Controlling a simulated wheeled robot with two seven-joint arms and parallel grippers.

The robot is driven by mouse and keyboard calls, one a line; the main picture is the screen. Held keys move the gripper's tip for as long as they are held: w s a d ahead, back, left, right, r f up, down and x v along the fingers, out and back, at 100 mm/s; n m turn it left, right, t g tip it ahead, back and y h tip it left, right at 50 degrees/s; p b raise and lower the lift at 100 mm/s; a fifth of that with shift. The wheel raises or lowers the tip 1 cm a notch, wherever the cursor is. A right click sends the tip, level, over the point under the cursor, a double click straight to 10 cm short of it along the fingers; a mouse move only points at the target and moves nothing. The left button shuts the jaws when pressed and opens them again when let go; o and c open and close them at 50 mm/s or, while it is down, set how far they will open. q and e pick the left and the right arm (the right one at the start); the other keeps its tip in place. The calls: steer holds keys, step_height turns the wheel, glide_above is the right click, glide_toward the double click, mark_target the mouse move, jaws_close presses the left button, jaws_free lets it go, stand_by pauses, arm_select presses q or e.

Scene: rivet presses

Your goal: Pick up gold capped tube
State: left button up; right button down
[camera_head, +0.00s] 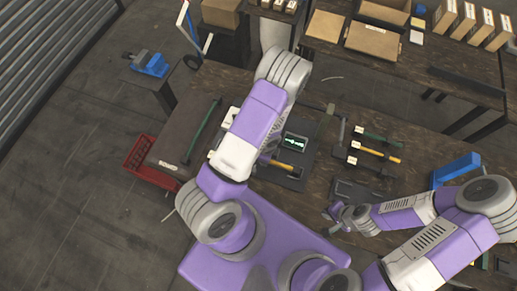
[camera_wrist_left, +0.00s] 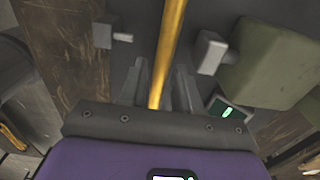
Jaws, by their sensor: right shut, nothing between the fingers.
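A gold tube (camera_wrist_left: 171,40) runs up the left wrist view, between two grey blocks on a dark plate. In the head view a short yellow length (camera_head: 281,165) shows beside my left arm, near a small display. My left gripper (camera_wrist_left: 160,72) has its fingers apart, one on each side of the tube, with a visible gap at the left finger. The head view mostly hides this gripper behind the arm. Whether the tube's end carries a cap cannot be told. My right gripper (camera_head: 334,212) is shut and empty near the table's front edge.
A lit display (camera_head: 295,142) stands close to the tube; it also shows in the left wrist view (camera_wrist_left: 229,110). An olive-green block (camera_wrist_left: 265,65) is right of the fingers. Green and yellow bars (camera_head: 375,153) lie to the right. A red crate (camera_head: 140,160) is at the left.

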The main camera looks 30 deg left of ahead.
arm_select(q)
steer(key=shift+w+f, duration=0.1)
steer(key=shift+f, duration=0.45)
jaws_close()
steer(key=shift+r, duration=0.2)
